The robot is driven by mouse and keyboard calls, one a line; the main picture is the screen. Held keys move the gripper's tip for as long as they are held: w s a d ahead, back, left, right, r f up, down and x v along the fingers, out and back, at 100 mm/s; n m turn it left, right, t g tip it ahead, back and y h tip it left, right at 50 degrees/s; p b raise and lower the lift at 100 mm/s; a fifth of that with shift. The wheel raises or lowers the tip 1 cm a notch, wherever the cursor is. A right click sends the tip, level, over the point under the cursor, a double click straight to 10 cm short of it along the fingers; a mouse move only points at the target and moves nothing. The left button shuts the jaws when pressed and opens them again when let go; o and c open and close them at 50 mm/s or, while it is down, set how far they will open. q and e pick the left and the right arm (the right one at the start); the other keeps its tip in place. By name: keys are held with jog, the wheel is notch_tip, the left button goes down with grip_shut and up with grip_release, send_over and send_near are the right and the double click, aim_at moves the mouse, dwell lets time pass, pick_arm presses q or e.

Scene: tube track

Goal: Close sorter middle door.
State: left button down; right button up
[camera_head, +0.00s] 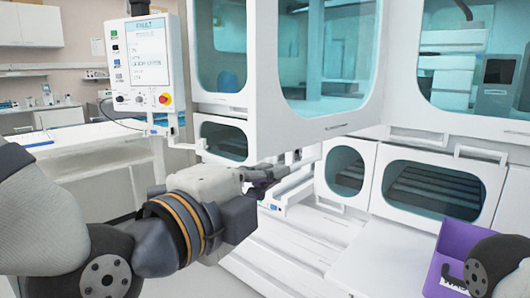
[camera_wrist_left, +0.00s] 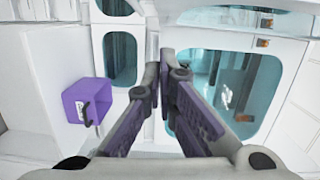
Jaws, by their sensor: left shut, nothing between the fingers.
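The sorter (camera_head: 400,127) is a tall white machine with teal windows. A large white windowed door (camera_head: 335,125), seemingly the middle door, stands angled out from its front, so it looks open. My left gripper (camera_head: 277,174) is just below this door's lower edge, by a small white bracket or handle. I cannot tell whether they touch. In the left wrist view the gripper's fingers (camera_wrist_left: 167,68) are together and empty, in front of a windowed panel (camera_wrist_left: 285,60). Of my right arm only a dark joint shows at lower right; its gripper is out of view.
A purple bin (camera_head: 446,245) stands at lower right and also shows in the left wrist view (camera_wrist_left: 72,100). Lower windowed doors (camera_head: 375,200) look closed. A control panel (camera_head: 145,62) reading FAULT hangs left of the sorter. A white bench (camera_head: 85,140) is further left.

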aim_at(283, 145)
pick_arm(q)
jog(key=shift+m, duration=0.3)
jog(key=w, duration=0.3)
jog(key=w+d+r, duration=0.1)
jog(key=w, duration=0.3)
jog(key=w+d, duration=0.1)
jog(key=w, duration=0.3)
jog(key=shift+w+r, duration=0.15)
jog(key=shift+w, duration=0.05)
jog(key=shift+w, duration=0.1)
